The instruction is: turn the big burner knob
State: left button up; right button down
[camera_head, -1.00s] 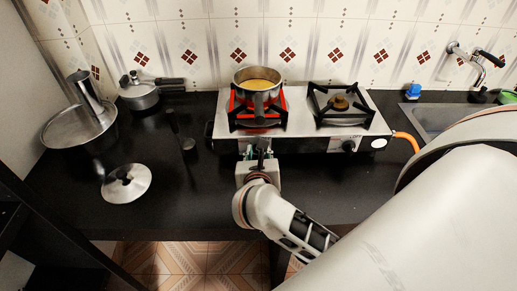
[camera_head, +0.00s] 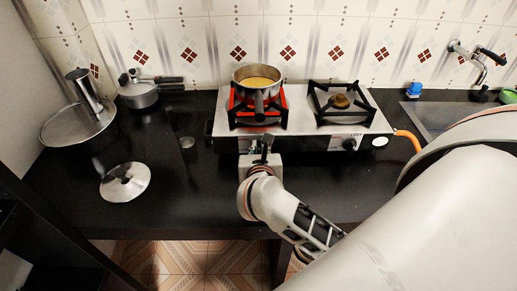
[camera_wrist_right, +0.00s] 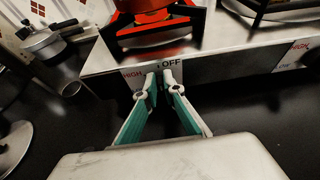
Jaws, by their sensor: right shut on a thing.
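The silver stove (camera_head: 318,144) stands on the black counter. A pot (camera_head: 258,88) of yellowish liquid sits on its left burner (camera_head: 240,119), which glows red. My right gripper (camera_head: 259,148) is at the left end of the stove's front panel. The right knob (camera_head: 349,144), black, is in plain view and untouched. My left gripper is not in view.
An empty right burner (camera_head: 340,101) is beside the pot. An orange hose (camera_head: 407,140) leaves the stove's right side. A lid (camera_head: 125,182), a pressure cooker (camera_head: 139,94) and a round metal tray (camera_head: 78,127) are on the left. The counter's front strip is mostly clear.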

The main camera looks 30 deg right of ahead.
jog(key=shift+f, duration=0.1)
jog(key=c, duration=2.2)
grip_release()
jog(key=shift+o, duration=0.2)
jog(key=v, duration=1.2)
jog(key=shift+d, duration=0.1)
